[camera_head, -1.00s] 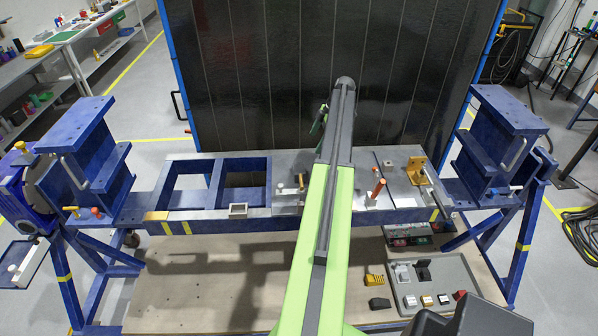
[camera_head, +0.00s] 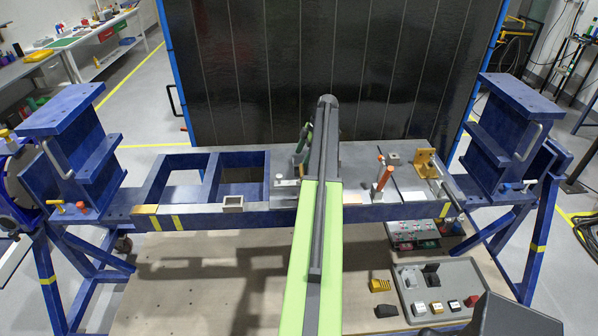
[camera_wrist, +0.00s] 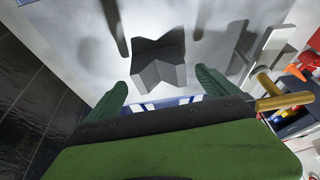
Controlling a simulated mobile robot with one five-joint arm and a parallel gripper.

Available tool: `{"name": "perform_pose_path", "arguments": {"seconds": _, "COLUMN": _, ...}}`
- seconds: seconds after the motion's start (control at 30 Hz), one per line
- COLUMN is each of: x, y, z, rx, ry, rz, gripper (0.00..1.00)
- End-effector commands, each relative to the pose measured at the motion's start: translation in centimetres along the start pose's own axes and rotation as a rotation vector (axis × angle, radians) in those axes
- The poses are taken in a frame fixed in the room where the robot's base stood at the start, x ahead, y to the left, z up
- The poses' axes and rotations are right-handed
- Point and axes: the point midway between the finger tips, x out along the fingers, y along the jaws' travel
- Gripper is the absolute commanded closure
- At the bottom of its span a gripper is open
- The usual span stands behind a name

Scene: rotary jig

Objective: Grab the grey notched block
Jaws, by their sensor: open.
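The grey notched block (camera_wrist: 158,62) lies on a pale metal surface in the wrist view, with a V-shaped notch in its near side. My gripper (camera_wrist: 162,92) is open, its two green fingers apart and empty. The block is ahead of the fingertips, roughly centred between them, and no contact shows. In the head view my gripper (camera_head: 306,138) is partly hidden behind my arm, over the middle of the blue frame's metal plate (camera_head: 360,192). I cannot clearly make out the notched block in that view.
Toggle clamps with orange handles (camera_head: 383,178) and a yellow bracket (camera_head: 426,163) stand on the plate's right side. A small hollow grey box (camera_head: 233,204) sits on the front rail. A grey tray (camera_head: 462,275) of parts lies lower right. A dark panel (camera_head: 330,70) rises behind.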

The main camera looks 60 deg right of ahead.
Motion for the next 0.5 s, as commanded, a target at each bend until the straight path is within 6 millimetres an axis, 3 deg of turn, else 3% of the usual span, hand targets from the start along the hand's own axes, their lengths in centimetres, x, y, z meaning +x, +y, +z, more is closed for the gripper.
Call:
{"name": "perform_pose_path", "arguments": {"seconds": 0.03, "x": 1.9, "y": -0.1, "z": 0.1, "rx": -0.002, "ry": 0.0, "rz": 0.0, "gripper": 0.02}}
{"name": "perform_pose_path", "arguments": {"seconds": 0.1, "x": 2.9, "y": -0.1, "z": 0.2, "rx": 0.0, "ry": 0.0, "rz": 0.0, "gripper": 0.02}}
{"name": "perform_pose_path", "arguments": {"seconds": 0.37, "x": 2.9, "y": 0.0, "z": -0.1, "rx": 0.002, "ry": 0.0, "rz": 0.001, "gripper": 0.02}}
{"name": "perform_pose_path", "arguments": {"seconds": 0.5, "x": 2.9, "y": 0.0, "z": -0.1, "rx": 0.001, "ry": 0.0, "rz": 0.001, "gripper": 0.19}}
